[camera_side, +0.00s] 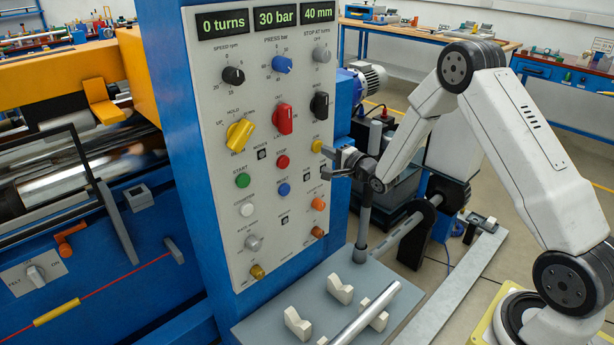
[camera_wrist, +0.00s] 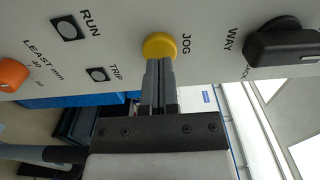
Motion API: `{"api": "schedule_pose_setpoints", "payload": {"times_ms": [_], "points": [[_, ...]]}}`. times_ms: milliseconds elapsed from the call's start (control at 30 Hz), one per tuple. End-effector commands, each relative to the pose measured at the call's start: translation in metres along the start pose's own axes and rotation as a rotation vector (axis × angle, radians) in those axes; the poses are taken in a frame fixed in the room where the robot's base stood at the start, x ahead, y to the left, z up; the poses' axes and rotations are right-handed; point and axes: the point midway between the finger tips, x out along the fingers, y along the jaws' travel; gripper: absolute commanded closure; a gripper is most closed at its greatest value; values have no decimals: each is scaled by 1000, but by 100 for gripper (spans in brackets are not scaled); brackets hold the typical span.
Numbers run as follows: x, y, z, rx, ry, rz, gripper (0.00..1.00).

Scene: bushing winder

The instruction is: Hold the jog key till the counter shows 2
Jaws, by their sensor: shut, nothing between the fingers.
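The yellow jog key (camera_wrist: 160,46), labelled JOG, is on the control panel (camera_side: 215,110). In the wrist view my gripper (camera_wrist: 158,62) is shut and empty, with its fingertips at the key's face. They look to be touching it, but I cannot tell whether the key is pressed in. In the side view the key (camera_side: 317,146) shows at the panel's right edge, with my gripper (camera_side: 328,149) beside it. The counter (camera_side: 222,23) at the panel's top left reads 0 turns.
Two more displays (camera_side: 276,18) read 30 bar and 40 mm. A black WAY knob (camera_wrist: 285,45) and an orange knob (camera_wrist: 12,73) lie either side of the jog key. White V-blocks (camera_side: 340,289) and a metal rod (camera_side: 365,315) are on the shelf below.

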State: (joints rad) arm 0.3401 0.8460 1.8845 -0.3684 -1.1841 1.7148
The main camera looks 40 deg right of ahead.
Motion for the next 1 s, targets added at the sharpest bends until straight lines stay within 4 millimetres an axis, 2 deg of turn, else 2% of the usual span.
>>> {"api": "schedule_pose_setpoints", "payload": {"times_ms": [200,633,1000], "points": [[9,0,0,0,0,-1,100],[11,0,0,0,0,0,100],[30,-1,0,0,0,0,100]]}}
